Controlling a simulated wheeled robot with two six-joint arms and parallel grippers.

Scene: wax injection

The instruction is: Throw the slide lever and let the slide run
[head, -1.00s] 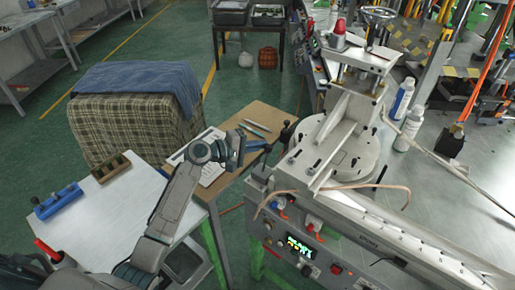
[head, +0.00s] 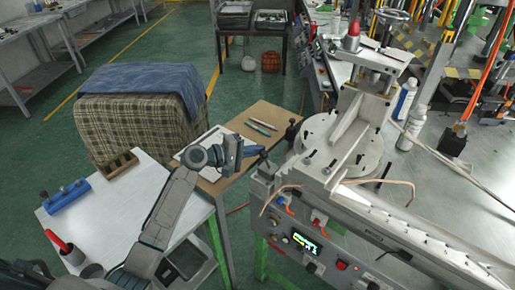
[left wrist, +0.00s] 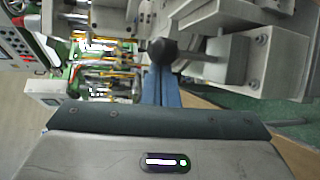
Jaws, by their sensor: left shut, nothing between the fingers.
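A dark lever knob (head: 292,128) stands at the left side of the grey machine (head: 345,150), beside its round plate. In the left wrist view a dark round knob (left wrist: 162,50) on a short rod joins a grey block (left wrist: 226,58). My left gripper (head: 262,150) is shut and empty, its blue fingers pointing right toward the machine's left side. In the left wrist view the fingers (left wrist: 160,84) reach up to the knob and overlap it; I cannot tell whether they touch. My right gripper is not in view.
A control panel with a lit display (head: 305,243) faces front below the plate. A bent copper-coloured tube (head: 385,183) crosses the machine. White bottles (head: 405,97) stand behind it. A side table (head: 120,205) holds a blue block (head: 66,197) and a brown wooden block (head: 120,163).

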